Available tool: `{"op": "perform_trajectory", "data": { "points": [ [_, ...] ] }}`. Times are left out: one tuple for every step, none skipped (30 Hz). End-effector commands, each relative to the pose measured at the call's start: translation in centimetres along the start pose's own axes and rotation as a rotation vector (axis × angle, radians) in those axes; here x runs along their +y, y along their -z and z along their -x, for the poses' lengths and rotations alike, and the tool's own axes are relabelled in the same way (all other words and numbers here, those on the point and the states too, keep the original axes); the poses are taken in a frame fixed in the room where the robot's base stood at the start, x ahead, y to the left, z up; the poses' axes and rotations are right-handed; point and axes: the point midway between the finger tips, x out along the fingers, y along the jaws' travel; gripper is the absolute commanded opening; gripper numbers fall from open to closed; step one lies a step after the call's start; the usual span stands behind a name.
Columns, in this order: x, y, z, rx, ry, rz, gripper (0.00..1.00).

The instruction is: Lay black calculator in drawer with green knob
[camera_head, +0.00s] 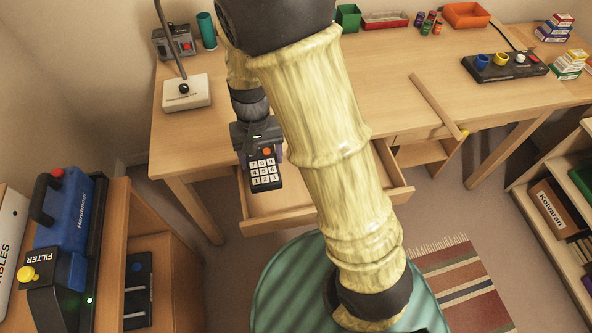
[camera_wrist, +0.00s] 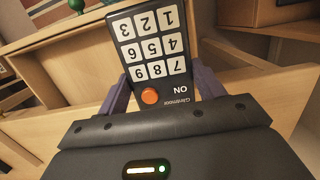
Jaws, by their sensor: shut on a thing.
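My gripper (camera_head: 262,152) points down and is shut on the black calculator (camera_head: 265,178), which hangs below it with its white keys facing the head camera. In the wrist view the calculator (camera_wrist: 150,45) shows upside down between the fingers (camera_wrist: 163,90), with an orange button near the jaws. An open wooden drawer (camera_head: 290,222) under the desk lies below the calculator, which hangs over its left part. The calculator appears clear of the drawer floor. My arm hides part of this drawer.
The desk (camera_head: 400,70) holds a lamp base (camera_head: 187,92), a control box (camera_head: 505,65) and trays at the back. A cabinet (camera_head: 165,265) stands at left, a shelf (camera_head: 560,215) at right.

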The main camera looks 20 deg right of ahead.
Motion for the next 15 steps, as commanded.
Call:
{"op": "perform_trajectory", "data": {
  "points": [
    [0.0, 0.1, -0.9, -0.003, -0.002, -0.001, 0.36],
    [0.1, 0.1, -1.4, -0.004, -0.002, 0.000, 0.36],
    [0.1, 0.2, -2.2, -0.005, -0.003, 0.000, 0.36],
    [0.1, 0.3, -2.9, -0.005, -0.003, -0.001, 0.36],
    [0.0, 0.4, -3.6, -0.006, -0.002, -0.001, 0.36],
    [0.1, 0.6, -4.5, -0.006, -0.003, 0.000, 0.36],
    [0.1, 0.7, -5.1, -0.005, -0.002, 0.000, 0.36],
    [0.1, 0.8, -5.8, -0.005, -0.002, -0.001, 0.36],
    [0.1, 0.9, -6.6, -0.005, -0.002, -0.001, 0.36],
    [0.1, 1.0, -7.2, -0.005, -0.002, -0.001, 0.36],
    [0.1, 1.1, -7.9, -0.005, -0.002, -0.002, 0.36],
    [0.1, 1.2, -8.8, -0.004, -0.002, -0.002, 0.36],
    [0.1, 1.3, -9.4, -0.005, -0.002, -0.001, 0.36],
    [0.1, 1.4, -10.0, -0.004, -0.002, -0.001, 0.36],
    [0.1, 1.5, -10.9, -0.005, -0.002, -0.001, 0.36]
  ]
}}
